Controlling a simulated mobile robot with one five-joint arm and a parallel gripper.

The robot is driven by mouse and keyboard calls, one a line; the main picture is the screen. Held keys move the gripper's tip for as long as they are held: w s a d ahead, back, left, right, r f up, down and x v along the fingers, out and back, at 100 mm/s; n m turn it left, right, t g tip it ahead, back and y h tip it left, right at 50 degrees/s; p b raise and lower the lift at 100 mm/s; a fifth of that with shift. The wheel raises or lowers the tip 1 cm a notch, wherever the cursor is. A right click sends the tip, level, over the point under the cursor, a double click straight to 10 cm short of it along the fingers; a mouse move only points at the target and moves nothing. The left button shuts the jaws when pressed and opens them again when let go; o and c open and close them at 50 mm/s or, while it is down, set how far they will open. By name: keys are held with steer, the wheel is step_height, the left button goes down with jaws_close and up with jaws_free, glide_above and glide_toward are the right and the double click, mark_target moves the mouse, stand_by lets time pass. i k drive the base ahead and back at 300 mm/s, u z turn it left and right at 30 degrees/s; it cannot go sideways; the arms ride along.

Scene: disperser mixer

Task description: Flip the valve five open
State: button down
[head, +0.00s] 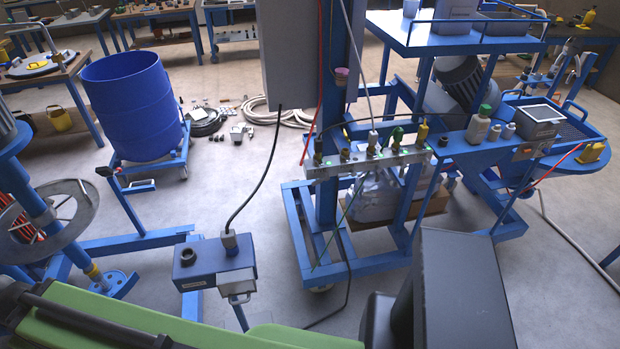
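A silver valve bar (384,162) runs across the front of a blue frame, right of the picture's middle. Several small valves with brass, green and yellow fittings stand along its top, with small green lights on its front. The rightmost valve (421,133) has a yellow upper part. No numbers are readable, so I cannot confirm from labels which one is valve five. Handle positions are too small to tell. My gripper is not in view; green and dark parts fill the bottom of the picture.
A blue control box (213,262) with a black cable stands front left of the frame. A blue drum (131,105) on a dolly and coiled hoses (277,110) lie behind.

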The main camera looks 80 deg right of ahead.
mark_target(319, 181)
steer(key=u, duration=0.55)
steer(key=k, duration=1.55)
steer(key=z, duration=0.4)
steer(key=i, duration=1)
